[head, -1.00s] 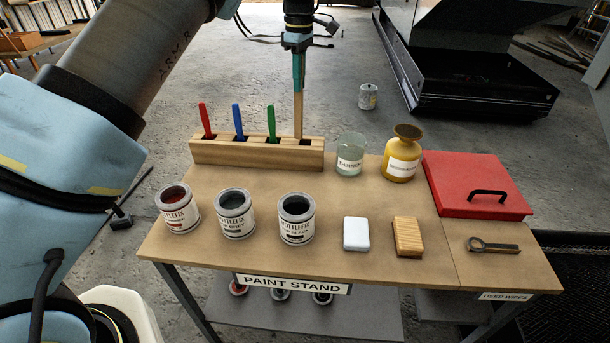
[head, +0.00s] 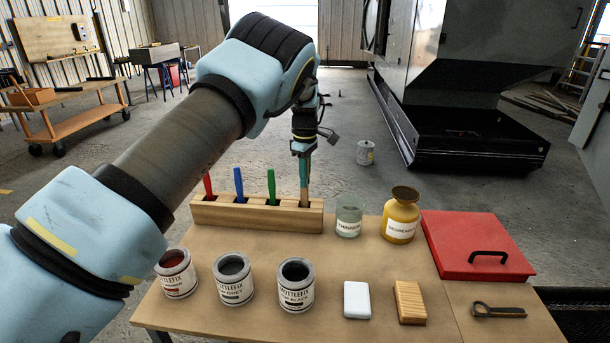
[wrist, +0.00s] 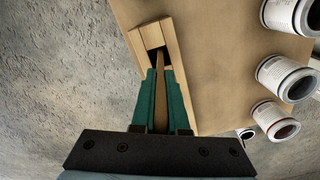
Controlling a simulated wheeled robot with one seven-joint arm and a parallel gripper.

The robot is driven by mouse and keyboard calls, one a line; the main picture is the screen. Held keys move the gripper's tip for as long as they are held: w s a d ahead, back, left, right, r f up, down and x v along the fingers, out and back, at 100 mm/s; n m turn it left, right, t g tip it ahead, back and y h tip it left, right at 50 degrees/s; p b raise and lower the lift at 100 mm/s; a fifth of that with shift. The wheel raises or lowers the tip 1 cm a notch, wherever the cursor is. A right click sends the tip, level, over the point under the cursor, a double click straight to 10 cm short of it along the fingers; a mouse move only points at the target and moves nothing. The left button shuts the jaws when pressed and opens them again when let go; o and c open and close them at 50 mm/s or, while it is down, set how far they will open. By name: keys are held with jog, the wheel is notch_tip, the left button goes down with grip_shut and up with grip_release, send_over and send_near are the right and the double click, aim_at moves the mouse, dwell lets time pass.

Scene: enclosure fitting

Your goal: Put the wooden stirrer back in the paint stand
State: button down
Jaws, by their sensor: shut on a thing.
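The wooden stirrer (head: 304,196) is upright at the right end of the wooden block (head: 250,219) on the paint stand. My gripper (head: 303,180) is shut on its upper part, above the block. The stirrer's lower end goes into the dark slot at that end and is hidden there. In the wrist view, the stirrer (wrist: 160,72) lies between the teal fingers (wrist: 160,98) and points into the slot of the block (wrist: 148,36). How deep it sits cannot be told.
Red, blue (head: 239,184) and green (head: 271,186) handles stand in the block's other slots. A thinner jar (head: 348,217) and a yellow bottle (head: 401,218) are to its right. Paint tins (head: 296,286), a white block (head: 357,300) and a red lid (head: 474,243) are on the table.

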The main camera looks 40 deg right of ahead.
jog(key=c, duration=0.9)
grip_release()
notch_tip(320, 180, up, 12)
jog(key=b, duration=0.2)
jog(key=shift+b, duration=0.35)
jog(key=shift+r, duration=0.1)
